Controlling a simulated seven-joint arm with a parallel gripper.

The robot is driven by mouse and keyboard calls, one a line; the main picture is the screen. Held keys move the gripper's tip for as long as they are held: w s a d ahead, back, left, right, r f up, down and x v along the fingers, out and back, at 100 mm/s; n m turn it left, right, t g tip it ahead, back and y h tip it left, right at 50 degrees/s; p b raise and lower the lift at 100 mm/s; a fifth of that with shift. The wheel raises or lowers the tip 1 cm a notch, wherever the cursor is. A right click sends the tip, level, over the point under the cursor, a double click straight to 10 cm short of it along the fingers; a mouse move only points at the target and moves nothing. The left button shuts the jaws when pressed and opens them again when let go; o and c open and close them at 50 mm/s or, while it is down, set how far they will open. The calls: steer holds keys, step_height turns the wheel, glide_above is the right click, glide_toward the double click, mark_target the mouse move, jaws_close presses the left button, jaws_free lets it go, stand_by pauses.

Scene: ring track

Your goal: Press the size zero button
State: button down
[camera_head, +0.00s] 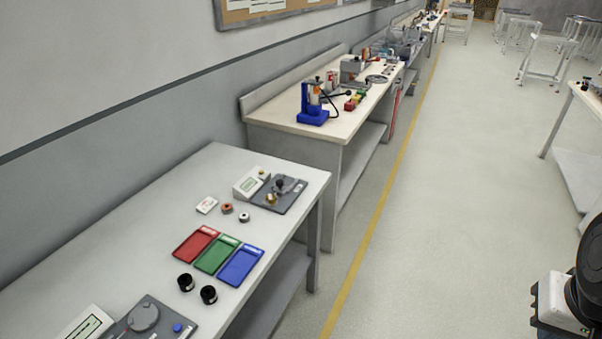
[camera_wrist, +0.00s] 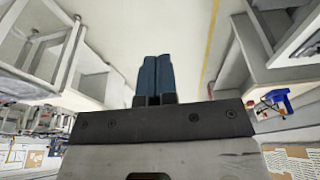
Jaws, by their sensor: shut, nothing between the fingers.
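No button can be read as size zero at this distance. A grey device plate (camera_head: 300,198) with a white display box (camera_head: 248,184) sits at the far end of the near table. A second grey device plate (camera_head: 168,314), with a round disc and a blue button (camera_head: 177,328), is at the near end, cut by the picture's bottom edge. A white display box (camera_head: 84,324) stands beside it. My gripper (camera_wrist: 154,75) shows in the wrist view with its blue fingers shut together and empty, over open floor, well away from the devices.
The near table (camera_head: 153,223) also holds red (camera_head: 194,248), green (camera_head: 216,254) and blue (camera_head: 239,266) trays, two black cups (camera_head: 197,289) and small rings (camera_head: 235,212). A further bench (camera_head: 290,117) carries a blue press (camera_head: 313,112). The aisle floor (camera_head: 450,180) is clear.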

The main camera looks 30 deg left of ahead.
stand_by(0.6)
steer(key=w+a+r+n+t, duration=0.15)
steer(key=w+a, duration=0.35)
steer(key=w, duration=0.5)
steer(key=w+a+r+n+h, duration=0.1)
steer(key=w+a+r, duration=0.2)
steer(key=w+a, duration=0.5)
steer(key=w+a+r+n, duration=0.1)
steer(key=w+a+r, duration=0.15)
steer(key=w, duration=0.95)
steer(key=w+a+f+n, duration=0.2)
steer(key=w+a, duration=0.7)
steer(key=a, duration=0.3)
steer(key=w+a+f+n+t, duration=0.1)
steer(key=w+a+f, duration=0.3)
steer(key=a, duration=0.7)
steer(key=w+a+f+n+t+y, duration=0.1)
steer(key=w+a+f+n, duration=0.2)
steer(key=a, duration=0.9)
steer(key=w+a+f+t, duration=0.1)
steer(key=w+a+f, duration=0.35)
steer(key=a, duration=0.65)
steer(key=s+a+f+n, duration=0.1)
steer(key=a+f, duration=0.3)
steer(key=a, duration=0.4)
steer(key=s+a+f+y, duration=0.1)
steer(key=a+f, duration=0.4)
steer(key=a, duration=0.4)
steer(key=shift+n, duration=0.35)
steer(key=shift+f, duration=0.25)
